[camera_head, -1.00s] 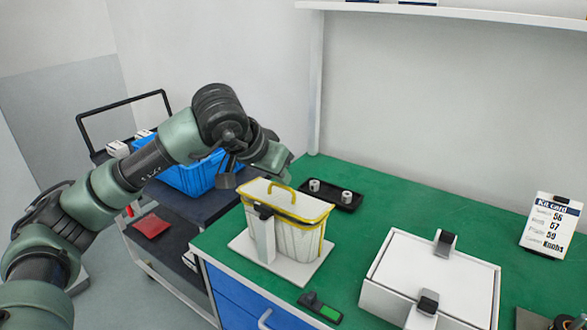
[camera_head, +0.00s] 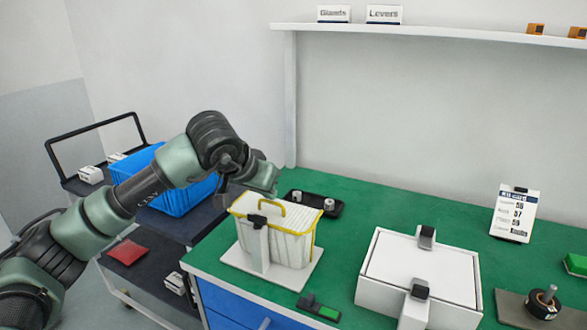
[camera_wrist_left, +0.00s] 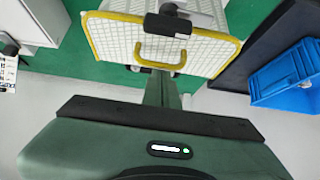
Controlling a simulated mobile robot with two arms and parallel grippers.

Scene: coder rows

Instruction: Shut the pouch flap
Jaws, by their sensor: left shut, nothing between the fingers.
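The pouch (camera_head: 291,246) is white and ribbed with yellow trim. It stands upright against a white post on a pale base plate (camera_head: 237,258). Its flap (camera_head: 245,205) is a white panel with a yellow edge and a yellow loop at the top; I cannot tell whether it is fully down. The left wrist view shows the yellow-edged flap (camera_wrist_left: 110,38) and a black clip (camera_wrist_left: 165,24) close up. My left gripper (camera_head: 262,190) is shut and empty just above and behind the pouch top; its fingers (camera_wrist_left: 162,88) point toward the pouch. My right gripper is out of view.
A black tray with two white cylinders (camera_head: 315,203) lies behind the pouch. A black-and-green device (camera_head: 318,307) lies in front. A white box with black latches (camera_head: 420,265) stands right. A cart with a blue crate (camera_head: 178,192) is left. Green bench lies clear between pouch and box.

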